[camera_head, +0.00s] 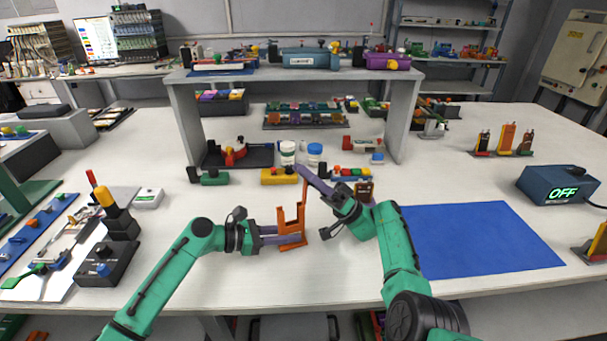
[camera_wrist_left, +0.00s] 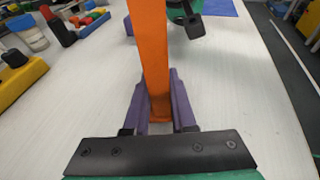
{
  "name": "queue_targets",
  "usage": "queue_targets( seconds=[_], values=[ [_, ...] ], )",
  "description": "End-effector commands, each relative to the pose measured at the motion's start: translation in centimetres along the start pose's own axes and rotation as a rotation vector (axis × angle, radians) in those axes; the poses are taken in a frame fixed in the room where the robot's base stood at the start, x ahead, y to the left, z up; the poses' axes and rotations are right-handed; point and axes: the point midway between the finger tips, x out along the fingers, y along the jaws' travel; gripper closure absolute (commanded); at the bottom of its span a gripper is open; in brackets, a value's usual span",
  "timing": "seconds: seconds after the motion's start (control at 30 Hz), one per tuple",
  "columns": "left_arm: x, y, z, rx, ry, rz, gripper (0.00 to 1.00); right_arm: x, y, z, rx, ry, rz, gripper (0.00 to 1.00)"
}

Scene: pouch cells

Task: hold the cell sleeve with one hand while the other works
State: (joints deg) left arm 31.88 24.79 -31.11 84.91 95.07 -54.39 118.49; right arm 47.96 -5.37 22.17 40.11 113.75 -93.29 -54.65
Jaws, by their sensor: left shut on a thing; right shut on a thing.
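An orange piece, which I take for the cell sleeve (camera_head: 295,222), stands near the middle of the white table as an upright, open-topped frame. My left gripper (camera_head: 291,236) is shut on its lower part from the left. In the left wrist view, its purple fingers (camera_wrist_left: 159,115) flank an orange upright (camera_wrist_left: 155,60), which runs out of the top of the picture. My right gripper (camera_head: 305,174) is shut, its purple fingers slanting up and left across the sleeve's tall right side. What lies between them is hidden; I cannot tell whether they touch the sleeve.
A blue mat (camera_head: 480,235) lies clear to the right. A blue box reading OFF (camera_head: 560,186) stands at far right. Behind the grippers are white jars (camera_head: 288,153), a yellow block (camera_head: 279,177) and a grey shelf (camera_head: 190,120). Tools and a dark stand (camera_head: 107,262) crowd the left.

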Motion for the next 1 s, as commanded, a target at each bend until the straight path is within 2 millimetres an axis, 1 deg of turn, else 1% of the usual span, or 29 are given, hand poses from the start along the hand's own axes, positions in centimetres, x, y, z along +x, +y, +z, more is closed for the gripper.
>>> queue_targets(
  seconds=[0.37, 0.4, 0.47, 0.8, 0.87, 0.9, 1.0],
  values=[
    [0.0, 0.0, -0.1, -0.001, 0.001, 0.001, 1.00, -0.1, 0.0, 0.1, 0.005, 0.003, -0.001, 1.00],
    [0.0, 0.0, -0.1, -0.001, 0.001, 0.001, 1.00, -0.1, 0.0, 0.1, 0.005, 0.002, -0.001, 0.67],
    [0.0, 0.0, -0.1, -0.001, 0.001, 0.001, 1.00, -0.1, 0.0, 0.1, 0.005, 0.002, -0.001, 0.44],
    [0.0, 0.0, -0.1, 0.000, 0.002, 0.001, 1.00, -0.2, 0.0, 0.1, 0.004, 0.003, -0.002, 0.43],
    [0.0, 0.0, -0.1, -0.001, 0.002, 0.001, 1.00, -0.8, 0.0, 0.0, 0.004, 0.004, 0.000, 0.43],
    [0.0, 0.0, -0.1, -0.001, 0.002, 0.000, 1.00, -1.4, 0.0, 0.0, 0.006, 0.004, -0.001, 0.43],
    [0.0, 0.0, -0.1, -0.001, 0.002, 0.000, 1.00, -3.1, -1.0, -1.2, -0.002, 0.003, 0.001, 0.43]
  ],
)
